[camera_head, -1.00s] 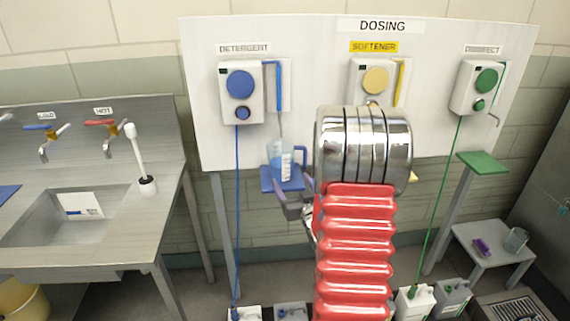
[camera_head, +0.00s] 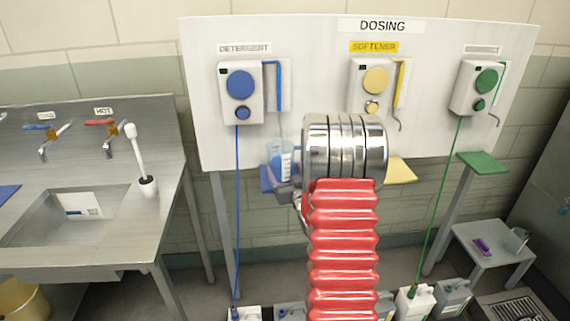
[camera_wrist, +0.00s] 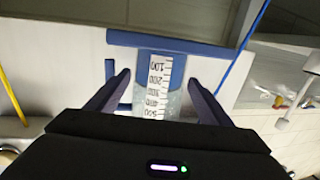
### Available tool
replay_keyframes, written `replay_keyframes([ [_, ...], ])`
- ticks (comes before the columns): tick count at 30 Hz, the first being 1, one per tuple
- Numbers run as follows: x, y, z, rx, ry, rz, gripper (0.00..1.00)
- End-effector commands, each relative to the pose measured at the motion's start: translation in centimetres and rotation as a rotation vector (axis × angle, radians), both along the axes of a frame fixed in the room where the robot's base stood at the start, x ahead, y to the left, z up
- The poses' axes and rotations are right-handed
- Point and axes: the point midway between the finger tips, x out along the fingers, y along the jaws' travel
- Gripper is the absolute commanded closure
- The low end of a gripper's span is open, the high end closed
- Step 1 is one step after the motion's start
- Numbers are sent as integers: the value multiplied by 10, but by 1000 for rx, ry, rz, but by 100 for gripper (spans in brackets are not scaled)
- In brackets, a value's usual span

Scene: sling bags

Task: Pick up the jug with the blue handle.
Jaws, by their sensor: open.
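The clear measuring jug (camera_head: 276,157) with a printed scale and blue liquid stands on the blue shelf (camera_head: 265,178) below the detergent dispenser. My metal wrist hides its handle in the head view. In the wrist view the jug (camera_wrist: 173,103) appears upside down, between my open fingers, with the blue shelf (camera_wrist: 200,48) above it. In the head view, my gripper (camera_head: 286,192) is partly hidden.
A blue hose (camera_head: 237,210) hangs left of the jug. The detergent dispenser (camera_head: 241,90) and its spout are above. A yellow shelf (camera_head: 401,171) and green shelf (camera_head: 483,162) stand to the right. A steel sink bench (camera_head: 110,240) is at left.

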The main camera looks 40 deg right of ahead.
Motion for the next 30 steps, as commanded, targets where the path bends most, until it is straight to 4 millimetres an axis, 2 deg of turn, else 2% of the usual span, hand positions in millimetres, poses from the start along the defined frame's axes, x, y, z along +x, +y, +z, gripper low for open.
replay_keyframes([
  [10, 37, -16, -1, 0, -1, 1, 26],
  [28, 38, -18, -1, 0, 0, -1, 26],
  [30, 38, -18, -1, 0, 0, -1, 31],
])
